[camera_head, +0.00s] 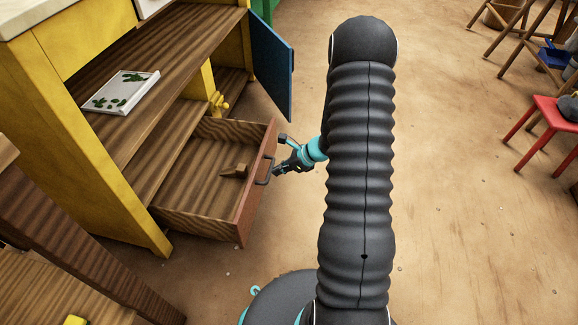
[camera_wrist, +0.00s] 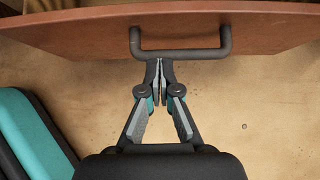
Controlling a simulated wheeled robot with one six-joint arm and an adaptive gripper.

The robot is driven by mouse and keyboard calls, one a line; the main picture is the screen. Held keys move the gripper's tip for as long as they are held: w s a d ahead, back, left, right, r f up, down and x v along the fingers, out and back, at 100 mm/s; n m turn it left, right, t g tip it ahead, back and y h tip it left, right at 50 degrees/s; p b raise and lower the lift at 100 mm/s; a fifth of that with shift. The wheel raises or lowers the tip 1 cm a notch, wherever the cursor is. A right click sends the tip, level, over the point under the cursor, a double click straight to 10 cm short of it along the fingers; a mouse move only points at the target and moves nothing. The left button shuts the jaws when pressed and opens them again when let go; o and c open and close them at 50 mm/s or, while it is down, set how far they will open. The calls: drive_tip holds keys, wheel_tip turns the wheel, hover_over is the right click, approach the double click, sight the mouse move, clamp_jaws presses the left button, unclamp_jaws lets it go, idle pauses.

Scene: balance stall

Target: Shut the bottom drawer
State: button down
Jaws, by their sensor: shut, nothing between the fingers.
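The bottom drawer (camera_head: 208,176) stands pulled out of the yellow cabinet, with its red-brown front facing right. A dark bar handle (camera_head: 264,170) is on that front; the handle also shows in the wrist view (camera_wrist: 181,52). My gripper (camera_head: 276,171) is shut and empty, with its fingertips close to the handle.
The yellow cabinet (camera_head: 85,130) has a white tray (camera_head: 122,92) with green pieces on a shelf. A blue door (camera_head: 271,65) hangs open above and behind the drawer. A red stool (camera_head: 552,115) stands far right. The sandy floor (camera_head: 450,200) is clear right of my arm.

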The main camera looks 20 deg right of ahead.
sight(258, 173)
drive_tip(key=shift+w+a+f, duration=0.2)
drive_tip(key=shift+w+a, duration=0.5)
drive_tip(key=shift+a, duration=0.3)
drive_tip(key=shift+w+a+f, duration=0.2)
drive_tip(key=shift+w+a, duration=0.5)
drive_tip(key=shift+a, duration=0.25)
drive_tip(key=shift+w, duration=0.1)
